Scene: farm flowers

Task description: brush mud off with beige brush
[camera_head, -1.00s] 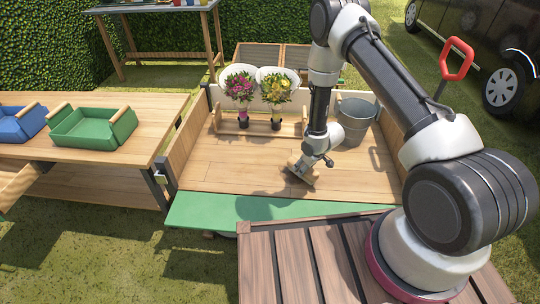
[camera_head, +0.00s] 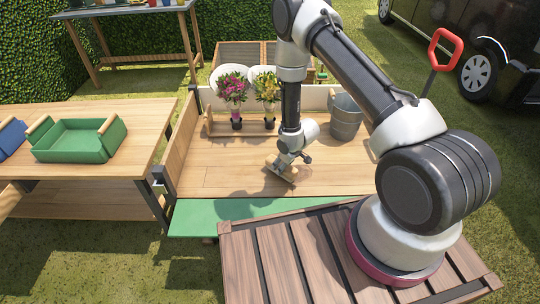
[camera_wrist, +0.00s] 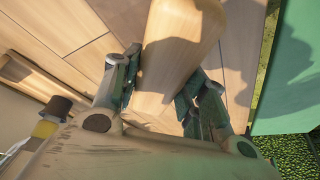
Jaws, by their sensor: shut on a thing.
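My gripper (camera_head: 285,164) is low over the wooden cart bed (camera_head: 215,168), near its front edge. In the wrist view my gripper (camera_wrist: 160,85) has its fingers on both sides of a smooth, light wooden piece (camera_wrist: 172,50) and is shut on it. This piece looks like the beige brush's handle; its far end runs out of the top of the picture. In the head view only a small tan edge of the held thing (camera_head: 281,174) shows below the gripper. I cannot tell whether it touches the bed. No mud can be made out clearly.
Two flower bunches (camera_head: 233,88) (camera_head: 267,88) stand in a wooden rack at the back of the bed. A grey metal bucket (camera_head: 345,117) stands back right. A green tray (camera_head: 78,158) sits on the left table. A green panel (camera_head: 235,211) lines the bed's front.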

